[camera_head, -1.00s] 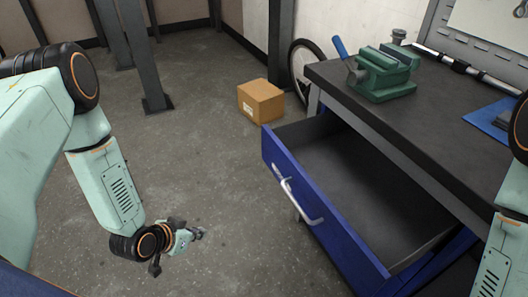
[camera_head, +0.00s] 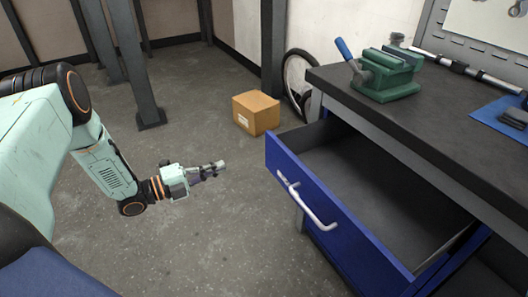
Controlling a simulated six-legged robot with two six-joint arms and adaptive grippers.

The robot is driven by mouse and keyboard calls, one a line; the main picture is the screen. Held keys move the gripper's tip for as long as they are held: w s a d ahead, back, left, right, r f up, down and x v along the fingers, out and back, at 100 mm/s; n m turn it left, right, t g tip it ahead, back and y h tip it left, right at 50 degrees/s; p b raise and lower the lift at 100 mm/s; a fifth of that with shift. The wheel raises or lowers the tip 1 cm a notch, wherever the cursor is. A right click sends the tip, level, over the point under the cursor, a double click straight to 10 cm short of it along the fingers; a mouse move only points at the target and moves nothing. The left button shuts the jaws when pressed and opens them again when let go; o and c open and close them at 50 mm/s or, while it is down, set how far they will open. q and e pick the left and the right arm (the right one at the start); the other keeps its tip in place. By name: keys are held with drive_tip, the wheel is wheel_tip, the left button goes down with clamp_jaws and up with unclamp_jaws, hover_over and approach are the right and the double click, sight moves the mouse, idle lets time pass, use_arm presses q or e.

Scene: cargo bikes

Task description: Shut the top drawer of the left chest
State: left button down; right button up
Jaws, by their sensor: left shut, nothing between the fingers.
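A blue drawer (camera_head: 345,235) with a silver bar handle (camera_head: 308,203) stands pulled out, under a dark workbench top (camera_head: 440,130). Its inside looks empty. It is the only drawer I see open, and the rest of the chest is mostly hidden below the bench and past the frame edge. My left gripper (camera_head: 217,168) is shut and empty, pointing right toward the drawer front. It is left of the drawer, with a clear gap between them. My right gripper is not in view.
A green vise (camera_head: 385,75) sits on the bench, with a blue mat (camera_head: 497,115) farther right. A cardboard box (camera_head: 256,112) lies on the floor behind the drawer, near a wheel (camera_head: 298,78) and a grey post (camera_head: 273,50). Floor left of the drawer is clear.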

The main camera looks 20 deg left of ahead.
use_arm(q)
drive_tip(key=b, duration=0.5)
approach(270, 149)
drive_tip(key=shift+m, duration=0.3)
drive_tip(key=x, duration=0.6)
drive_tip(key=shift+f, duration=0.1)
drive_tip(key=shift+w+d, duration=0.2)
drive_tip(key=shift+w, duration=0.15)
drive_tip(key=shift+d, duration=0.15)
